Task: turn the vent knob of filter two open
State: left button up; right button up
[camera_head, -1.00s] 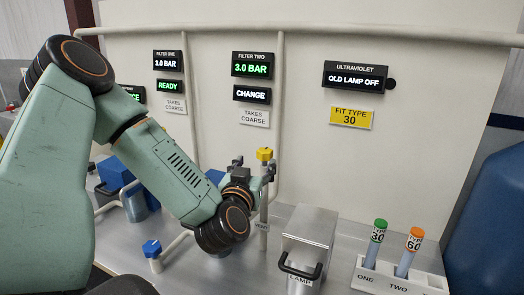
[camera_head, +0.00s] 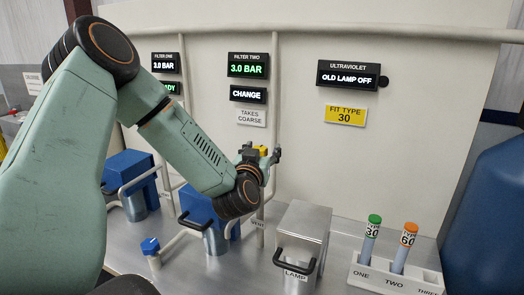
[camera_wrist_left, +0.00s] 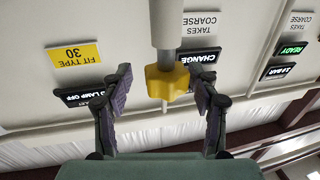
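The yellow vent knob (camera_head: 264,151) sits on top of an upright pipe marked VENT, below the filter two displays. In the left wrist view the yellow knob (camera_wrist_left: 168,83) is between the two fingers, with a gap on each side. My left gripper (camera_head: 261,156) is open at the knob's height. Its fingers also show apart in the left wrist view (camera_wrist_left: 165,86). The filter two screens read 3.0 BAR (camera_head: 248,65) and CHANGE (camera_head: 248,94). My right gripper is not in view.
A metal lamp box (camera_head: 302,235) with a black handle stands right of the vent pipe. A white rack (camera_head: 390,282) holds a green-capped and an orange-capped tube. Blue-topped filter housings (camera_head: 205,212) and a blue valve knob (camera_head: 150,246) are at the left. A wall is behind.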

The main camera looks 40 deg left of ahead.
pick_arm(q)
jog(key=shift+s+a, duration=0.1)
jog(key=shift+a, duration=0.05)
jog(key=shift+c, duration=0.7)
jog(key=shift+a+f, duration=0.2)
jog(key=shift+a, duration=0.2)
jog(key=c, duration=0.3)
jog(key=shift+c, duration=0.7)
jog(key=shift+w+d, duration=0.2)
jog(key=shift+d, duration=0.1)
jog(key=c, duration=0.3)
jog(key=shift+a, duration=0.2)
jog(key=shift+c, duration=0.9)
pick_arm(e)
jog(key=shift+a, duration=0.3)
